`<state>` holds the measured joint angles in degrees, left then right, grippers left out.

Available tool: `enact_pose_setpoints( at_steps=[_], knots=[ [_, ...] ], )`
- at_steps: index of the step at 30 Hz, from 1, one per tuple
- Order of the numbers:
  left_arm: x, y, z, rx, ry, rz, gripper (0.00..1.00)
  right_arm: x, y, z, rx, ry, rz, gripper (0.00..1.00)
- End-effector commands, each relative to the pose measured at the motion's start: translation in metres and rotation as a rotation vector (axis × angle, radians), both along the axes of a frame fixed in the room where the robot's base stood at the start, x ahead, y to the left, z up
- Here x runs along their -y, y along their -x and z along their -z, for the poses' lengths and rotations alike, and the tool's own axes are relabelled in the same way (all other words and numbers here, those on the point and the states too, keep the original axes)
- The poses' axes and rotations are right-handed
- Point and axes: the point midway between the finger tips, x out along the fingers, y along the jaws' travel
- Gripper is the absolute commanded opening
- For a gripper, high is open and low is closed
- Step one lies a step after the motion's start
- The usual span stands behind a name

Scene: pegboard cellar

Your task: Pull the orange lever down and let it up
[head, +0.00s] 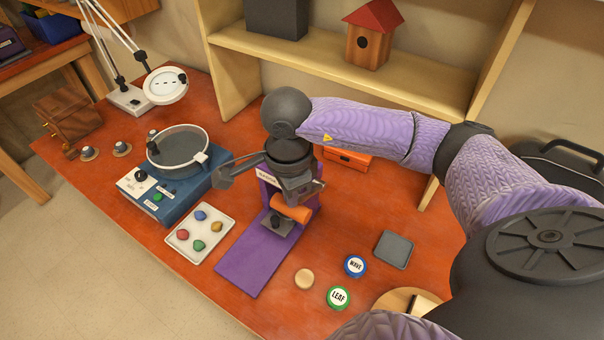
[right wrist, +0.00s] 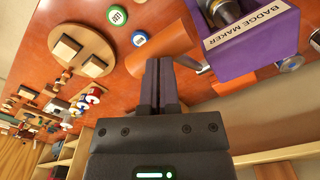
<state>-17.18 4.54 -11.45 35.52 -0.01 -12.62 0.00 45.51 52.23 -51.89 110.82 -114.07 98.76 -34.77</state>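The purple badge maker (head: 242,255) stands on the orange-red table in the head view, with a dark round press part (head: 271,228) in its frame. Its orange lever (head: 291,212) has a thick cylindrical grip, low at the front of the frame. My right gripper (head: 300,190) is just above the grip, pointing down. In the right wrist view the lever (right wrist: 172,40) lies across the tips of my right gripper (right wrist: 160,66), whose two fingers are together. I cannot tell whether they touch the grip. The labelled badge maker (right wrist: 245,38) is beside them. My left gripper is not in view.
A white tray (head: 183,255) of coloured pieces and a blue machine with a round pan (head: 178,150) stand left. A shelf (head: 345,62) rises behind.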

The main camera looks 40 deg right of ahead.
Motion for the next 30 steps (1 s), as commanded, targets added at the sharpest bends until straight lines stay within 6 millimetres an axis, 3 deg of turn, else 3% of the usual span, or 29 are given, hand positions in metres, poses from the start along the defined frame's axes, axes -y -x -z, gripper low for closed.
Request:
enact_pose_setpoints(
  at_steps=[12,23,30],
  knots=[
    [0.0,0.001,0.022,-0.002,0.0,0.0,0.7,-0.01,0.005,0.026,-0.001,0.003,0.001,0.0],
    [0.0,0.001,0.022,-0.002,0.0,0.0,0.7,-0.011,0.005,0.026,-0.001,0.002,0.001,0.0],
    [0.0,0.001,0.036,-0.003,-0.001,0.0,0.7,-0.014,0.006,0.041,-0.001,0.002,0.0,0.0]
  ],
)
